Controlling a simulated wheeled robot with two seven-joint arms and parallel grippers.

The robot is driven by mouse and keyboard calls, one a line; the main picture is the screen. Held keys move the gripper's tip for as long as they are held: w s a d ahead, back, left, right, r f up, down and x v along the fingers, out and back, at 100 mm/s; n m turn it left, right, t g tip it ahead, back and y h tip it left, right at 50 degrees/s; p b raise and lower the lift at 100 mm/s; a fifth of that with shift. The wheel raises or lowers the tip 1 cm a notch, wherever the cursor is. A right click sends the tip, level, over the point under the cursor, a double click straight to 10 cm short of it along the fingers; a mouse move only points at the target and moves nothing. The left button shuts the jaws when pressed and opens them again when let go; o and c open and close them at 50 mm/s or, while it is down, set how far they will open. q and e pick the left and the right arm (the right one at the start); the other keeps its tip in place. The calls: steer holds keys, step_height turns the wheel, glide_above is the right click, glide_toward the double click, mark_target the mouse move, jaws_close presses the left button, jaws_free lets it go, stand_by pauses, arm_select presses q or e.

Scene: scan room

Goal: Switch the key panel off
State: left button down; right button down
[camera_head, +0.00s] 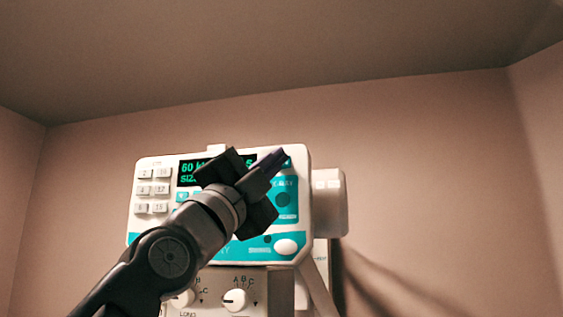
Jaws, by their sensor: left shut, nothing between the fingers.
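The key panel (147,240) is a white and teal unit in the middle of the head view. It has several white keys on its left side and a dark display (190,172) with green text, which is lit. A white oval button (286,247) sits at its lower right. My left gripper (283,154) is shut and empty, in front of the panel's upper right part. It and my left arm hide part of the display and the panel's middle. I cannot tell whether the fingertips touch the panel. My right gripper is not in view.
Below the panel is a lower unit with white rotary knobs (236,299). A pale box (330,200) juts out at the panel's right side. Plain walls stand behind and to both sides.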

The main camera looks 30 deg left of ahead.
arm_select(q)
steer(key=shift+w, duration=0.2)
steer(key=shift+s, duration=0.15)
stand_by(0.4)
steer(key=shift+s+d, duration=0.25)
steer(key=shift+s, duration=0.35)
steer(key=shift+s+d, duration=0.3)
steer(key=shift+s, duration=0.5)
steer(key=shift+s+d, duration=0.25)
steer(key=shift+s, duration=0.55)
steer(key=shift+s+d, duration=0.3)
steer(key=shift+s, duration=0.5)
